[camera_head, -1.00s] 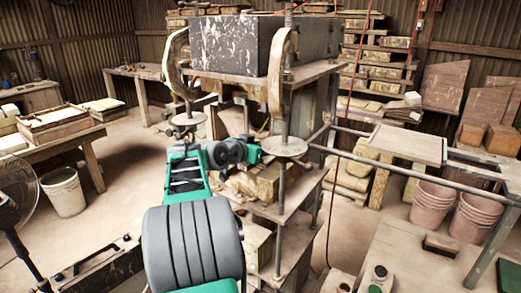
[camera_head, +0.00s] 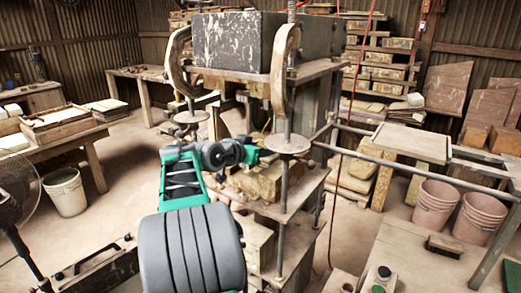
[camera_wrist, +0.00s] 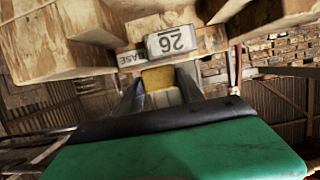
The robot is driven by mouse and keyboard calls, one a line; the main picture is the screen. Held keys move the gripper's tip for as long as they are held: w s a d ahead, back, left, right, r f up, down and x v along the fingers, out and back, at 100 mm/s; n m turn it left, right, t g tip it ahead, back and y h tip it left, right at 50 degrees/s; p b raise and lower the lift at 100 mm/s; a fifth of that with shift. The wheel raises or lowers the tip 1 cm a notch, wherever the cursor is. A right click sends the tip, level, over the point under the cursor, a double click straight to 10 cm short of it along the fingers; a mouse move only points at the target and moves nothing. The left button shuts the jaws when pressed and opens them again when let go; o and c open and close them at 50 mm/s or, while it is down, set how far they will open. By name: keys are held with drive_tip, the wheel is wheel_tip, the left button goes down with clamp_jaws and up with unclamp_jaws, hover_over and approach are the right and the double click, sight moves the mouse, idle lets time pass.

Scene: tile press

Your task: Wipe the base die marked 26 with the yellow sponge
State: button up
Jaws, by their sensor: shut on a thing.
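In the wrist view, the yellow sponge (camera_wrist: 158,78) sits between the two fingers of my gripper (camera_wrist: 158,88), which is shut on it. Just beyond the sponge is a plate marked 26 (camera_wrist: 171,41), with a "BASE" label beside it, on pale wooden blocks. The sponge's top edge is close to or against the 26 plate; I cannot tell whether they touch. In the head view, my arm reaches into the press frame (camera_head: 262,88). My gripper's tips and the sponge are not clear there, behind the press post and round plate.
Press posts and a round plate (camera_head: 286,144) stand close to my arm. A rail table (camera_head: 412,143) with pink buckets (camera_head: 435,203) is at the right. A brush (camera_head: 444,246) lies on the front right table. A fan (camera_head: 22,190) and white bucket (camera_head: 66,192) are left.

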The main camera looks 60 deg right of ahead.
drive_tip(key=shift+s+d, duration=0.2)
drive_tip(key=shift+d, duration=0.85)
drive_tip(key=shift+f, duration=0.1)
drive_tip(key=shift+a+f, duration=0.1)
drive_tip(key=shift+a, duration=0.2)
drive_tip(key=shift+w+a+b, duration=0.25)
drive_tip(key=shift+a+b, duration=0.4)
drive_tip(key=shift+a, duration=0.55)
drive_tip(key=shift+s+d+r+p, duration=0.1)
drive_tip(key=shift+s+d+p, duration=0.05)
drive_tip(key=shift+d, duration=0.65)
drive_tip(key=shift+s+d+r+p, duration=0.1)
drive_tip(key=shift+d+p, duration=0.05)
drive_tip(key=shift+d, duration=0.6)
